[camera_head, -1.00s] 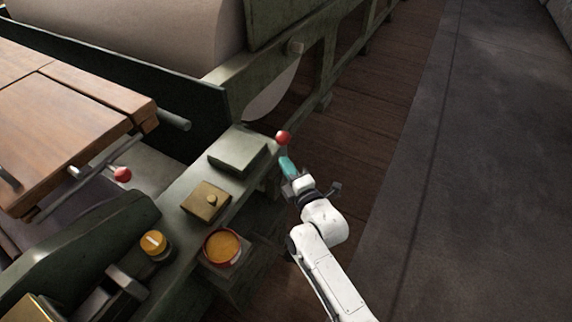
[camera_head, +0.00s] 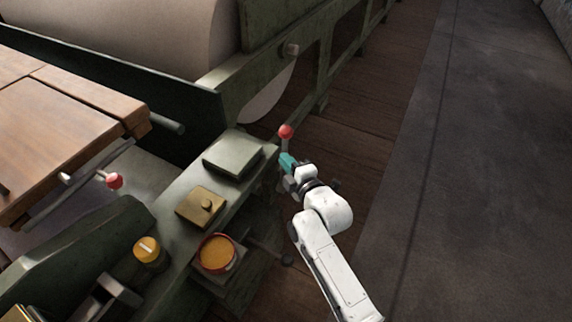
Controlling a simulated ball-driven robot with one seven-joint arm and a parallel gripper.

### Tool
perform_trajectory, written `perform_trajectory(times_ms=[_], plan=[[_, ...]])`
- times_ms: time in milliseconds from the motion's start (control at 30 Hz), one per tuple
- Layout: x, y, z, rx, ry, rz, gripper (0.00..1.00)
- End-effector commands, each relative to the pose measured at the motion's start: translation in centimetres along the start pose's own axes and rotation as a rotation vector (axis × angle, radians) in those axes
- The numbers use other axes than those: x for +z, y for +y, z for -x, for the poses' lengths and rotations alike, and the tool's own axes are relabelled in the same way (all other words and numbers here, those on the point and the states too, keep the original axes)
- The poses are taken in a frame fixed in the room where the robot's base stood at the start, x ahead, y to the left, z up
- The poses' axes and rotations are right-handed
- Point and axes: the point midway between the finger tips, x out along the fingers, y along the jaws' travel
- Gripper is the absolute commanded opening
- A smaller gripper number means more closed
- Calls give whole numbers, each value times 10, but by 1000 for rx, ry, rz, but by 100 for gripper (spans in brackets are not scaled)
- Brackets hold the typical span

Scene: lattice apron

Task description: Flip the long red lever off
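A lever with a red ball knob (camera_head: 286,131) stands at the outer edge of the green machine, beyond the tip of my gripper. A second red knob (camera_head: 114,181) sits on a rod by the wooden table at the left. My gripper (camera_head: 287,160) has a teal tip and is just below the nearer knob in the picture, close to its stem. I cannot tell whether it touches the stem. The fingers are too small and too turned away to show whether they are open or shut.
A large pale roll (camera_head: 130,35) lies behind. The grey floor (camera_head: 475,170) at right is clear.

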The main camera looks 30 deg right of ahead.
Motion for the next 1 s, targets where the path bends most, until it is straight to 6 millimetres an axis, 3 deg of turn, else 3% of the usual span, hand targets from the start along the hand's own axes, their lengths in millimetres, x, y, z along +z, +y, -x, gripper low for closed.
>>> perform_trajectory(times_ms=[200, 600, 1000], plan=[[10, 2, -6, 3, -2, 2, 0], [29, 8, -20, -99, 0, -154, 0], [38, 7, -25, -140, -2, -210, 0]])
